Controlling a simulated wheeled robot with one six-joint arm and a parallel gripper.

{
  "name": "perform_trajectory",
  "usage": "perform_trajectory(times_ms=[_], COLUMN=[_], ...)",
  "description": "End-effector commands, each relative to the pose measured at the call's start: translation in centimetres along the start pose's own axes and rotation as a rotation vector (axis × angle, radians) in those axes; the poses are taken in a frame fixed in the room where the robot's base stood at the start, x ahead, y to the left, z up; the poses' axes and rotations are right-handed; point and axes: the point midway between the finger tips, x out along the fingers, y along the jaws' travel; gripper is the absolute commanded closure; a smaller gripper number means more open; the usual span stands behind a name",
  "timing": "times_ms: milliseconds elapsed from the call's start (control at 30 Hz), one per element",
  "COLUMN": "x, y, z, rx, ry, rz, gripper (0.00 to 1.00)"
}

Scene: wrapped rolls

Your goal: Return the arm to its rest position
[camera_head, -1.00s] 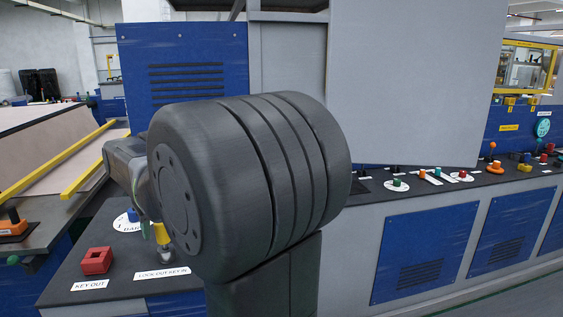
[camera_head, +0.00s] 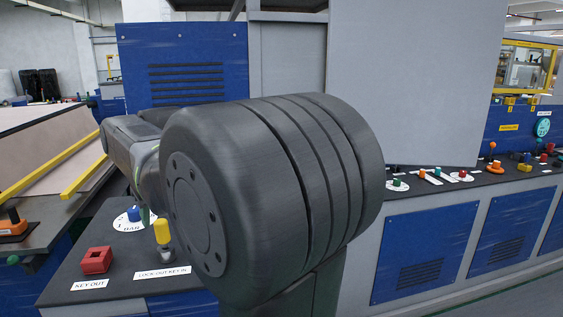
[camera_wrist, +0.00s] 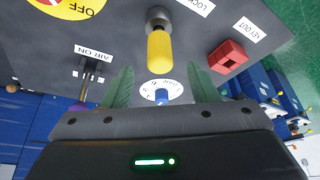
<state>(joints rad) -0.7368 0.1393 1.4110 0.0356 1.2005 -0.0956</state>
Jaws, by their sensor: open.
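In the head view, my arm's large dark joint fills the middle and hides most of my gripper. The yellow-topped switch (camera_head: 162,232) and blue knob (camera_head: 134,214) show just left of that joint.
A red square block (camera_head: 97,260) sits on the panel near the "KEY OUT" label. A blue cabinet (camera_head: 185,65) and grey panel (camera_head: 415,80) stand behind my arm. A right-hand console (camera_head: 470,185) carries several coloured buttons. Yellow rails (camera_head: 50,165) run along the left machine.

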Motion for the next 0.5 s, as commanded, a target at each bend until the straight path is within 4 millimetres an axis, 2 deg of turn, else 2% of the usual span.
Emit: perform_trajectory(times_ms=[300,367,500], x=[6.5,4.5,2.5], y=[0.0,0.0,0.0], z=[0.1,-0.7,-1.5], rx=[0.0,0.0,0.0], ry=[-0.005,0.003,0.002], rz=[-0.001,0.0,0.0], gripper=[0.46,0.46,0.46])
